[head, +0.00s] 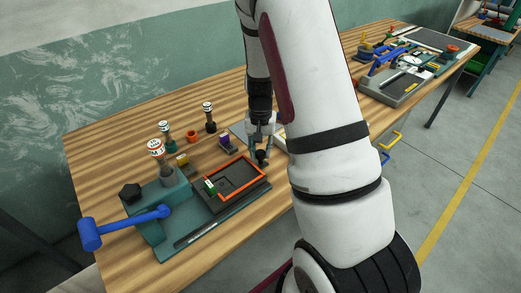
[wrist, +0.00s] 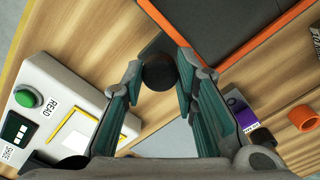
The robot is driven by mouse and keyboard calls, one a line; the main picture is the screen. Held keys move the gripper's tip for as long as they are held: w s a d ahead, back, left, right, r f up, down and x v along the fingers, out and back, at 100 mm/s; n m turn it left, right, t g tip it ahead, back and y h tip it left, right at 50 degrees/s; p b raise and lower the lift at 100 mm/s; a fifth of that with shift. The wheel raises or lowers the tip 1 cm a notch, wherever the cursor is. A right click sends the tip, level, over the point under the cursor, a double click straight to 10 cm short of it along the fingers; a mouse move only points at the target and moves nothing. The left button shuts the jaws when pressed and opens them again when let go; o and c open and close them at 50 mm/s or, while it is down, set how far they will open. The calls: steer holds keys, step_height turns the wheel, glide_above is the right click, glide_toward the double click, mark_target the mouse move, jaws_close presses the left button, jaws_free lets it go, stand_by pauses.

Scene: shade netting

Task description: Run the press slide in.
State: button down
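The press (head: 152,200) is a green block on a green base at the near left of the bench, with a blue lever (head: 140,219). Its slide, a dark tray with an orange rim (head: 226,202), lies to the right of the block, clear of it. The orange rim also shows in the wrist view (wrist: 265,36). A round black knob (wrist: 160,73) stands at the slide's far right end. My gripper (head: 262,147) is at this knob, pointing down. In the wrist view its fingertips lie against both sides of the knob, apparently shut on it.
A white box with a green button (wrist: 27,97) lies beside my gripper. An orange ring (head: 192,136), a purple box (head: 225,141) and several stamp-like tools (head: 209,115) stand behind the slide. Another device (head: 395,87) sits farther right on the bench.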

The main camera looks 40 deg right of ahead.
steer(key=p, duration=0.2)
glide_above(229, 180)
steer(key=shift+a, duration=0.1)
steer(key=c, duration=1.3)
jaws_free()
steer(key=shift+a, duration=0.1)
steer(key=shift+r, duration=0.25)
step_height(229, 180, up, 12)
steer(key=shift+f, duration=0.2)
